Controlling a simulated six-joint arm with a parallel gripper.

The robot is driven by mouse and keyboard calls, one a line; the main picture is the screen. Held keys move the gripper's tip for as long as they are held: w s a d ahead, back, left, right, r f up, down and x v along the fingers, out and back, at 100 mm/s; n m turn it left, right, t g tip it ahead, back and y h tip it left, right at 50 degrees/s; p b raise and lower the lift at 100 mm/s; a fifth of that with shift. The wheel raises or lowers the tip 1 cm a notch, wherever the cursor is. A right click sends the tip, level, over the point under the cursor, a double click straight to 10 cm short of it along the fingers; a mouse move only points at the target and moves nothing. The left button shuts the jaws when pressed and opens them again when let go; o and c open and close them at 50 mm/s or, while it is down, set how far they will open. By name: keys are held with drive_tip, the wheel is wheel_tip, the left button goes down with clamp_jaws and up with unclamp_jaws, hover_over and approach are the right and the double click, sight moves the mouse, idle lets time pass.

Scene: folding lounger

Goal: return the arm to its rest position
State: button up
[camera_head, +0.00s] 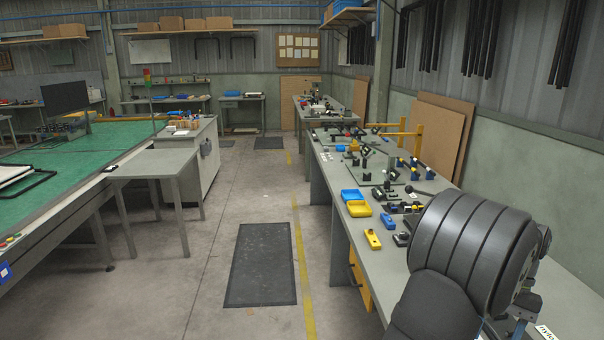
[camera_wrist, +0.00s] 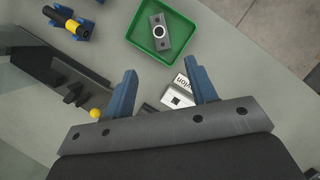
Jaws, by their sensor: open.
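My gripper (camera_wrist: 160,94) shows in the wrist view with its two blue fingers apart. It is open, with nothing held between the fingers. It hangs above a grey bench top (camera_wrist: 227,65). A green tray (camera_wrist: 182,52) lies beyond the fingertips and holds a grey block with a round hole (camera_wrist: 160,32). In the head view my dark arm fills the lower right over the long workbench (camera_head: 363,217); my gripper is not visible there.
White labelled pieces (camera_wrist: 181,91), a yellow ball (camera_wrist: 96,114) and a black-and-yellow cylinder on blue supports (camera_wrist: 68,22) lie near the gripper. The floor aisle with a dark mat (camera_head: 262,265) is clear.

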drive_tip(key=x, duration=1.5)
drive_tip(key=shift+f, duration=0.2)
drive_tip(key=shift+r, duration=0.2)
drive_tip(key=v, duration=1.7)
drive_tip(key=x, duration=1.7)
drive_tip(key=shift+a+f, duration=0.1)
drive_tip(key=shift+f, duration=0.05)
wheel_tip(320, 180, up, 8)
drive_tip(key=shift+r, duration=0.1)
drive_tip(key=w+a+f, duration=0.1)
drive_tip(key=w+a, duration=0.1)
drive_tip(key=w, duration=0.1)
drive_tip(key=w+a+f+n, duration=0.1)
drive_tip(key=w+a, duration=0.1)
drive_tip(key=w, duration=0.1)
drive_tip(key=w+a+f+n, duration=0.1)
drive_tip(key=w+a, duration=0.1)
drive_tip(key=w, duration=0.1)
drive_tip(key=shift+w+f+g+h, duration=0.1)
drive_tip(key=shift+f+g+h, duration=0.2)
drive_tip(key=shift+f, duration=0.1)
drive_tip(key=w+a+f+n, duration=0.1)
drive_tip(key=w+a+f, duration=0.2)
drive_tip(key=w+a, duration=0.3)
drive_tip(key=shift+a+n+h, duration=0.3)
drive_tip(key=shift+n, duration=0.1)
